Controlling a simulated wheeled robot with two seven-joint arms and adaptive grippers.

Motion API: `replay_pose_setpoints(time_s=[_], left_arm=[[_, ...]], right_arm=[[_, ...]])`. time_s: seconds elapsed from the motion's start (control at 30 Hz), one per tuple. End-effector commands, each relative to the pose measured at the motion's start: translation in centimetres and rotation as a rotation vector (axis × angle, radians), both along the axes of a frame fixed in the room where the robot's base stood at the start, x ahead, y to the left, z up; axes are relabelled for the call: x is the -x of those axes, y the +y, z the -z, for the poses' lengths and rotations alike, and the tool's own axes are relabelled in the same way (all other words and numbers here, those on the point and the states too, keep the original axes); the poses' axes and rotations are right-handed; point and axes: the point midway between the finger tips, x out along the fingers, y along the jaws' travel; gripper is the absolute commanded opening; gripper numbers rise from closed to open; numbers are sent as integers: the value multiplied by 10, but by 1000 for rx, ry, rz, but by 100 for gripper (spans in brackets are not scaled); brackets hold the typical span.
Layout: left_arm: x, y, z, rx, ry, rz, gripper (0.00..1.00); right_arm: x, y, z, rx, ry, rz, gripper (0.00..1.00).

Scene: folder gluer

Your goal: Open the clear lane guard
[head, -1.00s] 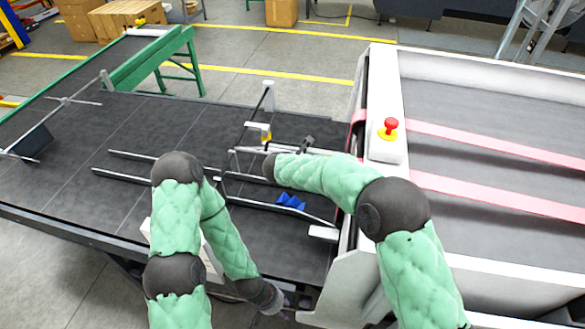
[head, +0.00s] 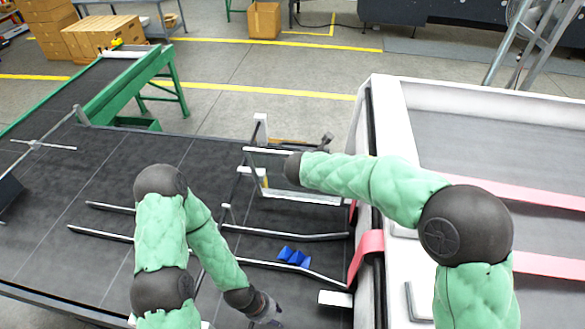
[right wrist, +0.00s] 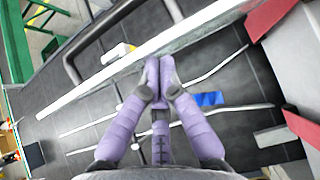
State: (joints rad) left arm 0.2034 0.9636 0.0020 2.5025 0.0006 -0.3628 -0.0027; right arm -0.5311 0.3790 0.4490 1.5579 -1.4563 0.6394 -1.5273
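The clear lane guard (head: 305,197) is a see-through panel with pale edges over the dark belt, beside the white machine. Its long pale edge also crosses the right wrist view (right wrist: 85,90). My right arm reaches it from the right in the head view, and its gripper is hidden there. In the right wrist view my right gripper (right wrist: 159,62) has its purple fingertips together, overlapping the pale edge. I cannot tell if they touch it. My left gripper (head: 266,308) is low over the belt's front edge, away from the guard; its fingers are too dark to read.
A blue piece (head: 293,257) lies by the metal guide rails (head: 285,235) on the belt (head: 60,200). The white machine (head: 392,120) with pink belts (head: 545,193) stands at right. A green-framed conveyor (head: 130,85) is at the back left.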

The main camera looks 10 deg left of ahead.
Motion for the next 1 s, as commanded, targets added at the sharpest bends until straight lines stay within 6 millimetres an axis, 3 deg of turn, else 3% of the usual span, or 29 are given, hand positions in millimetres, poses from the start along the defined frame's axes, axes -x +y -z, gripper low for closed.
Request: replay_pose_setpoints(time_s=[0.13,0.4,1.0], left_arm=[[1,0,-17,0,1,2,40],[1,0,-28,1,2,2,40],[1,0,-28,0,1,2,40]], right_arm=[[-19,-4,-9,0,3,-1,0],[-40,-5,-13,1,2,-1,0],[-43,-5,-12,1,3,-2,0]])
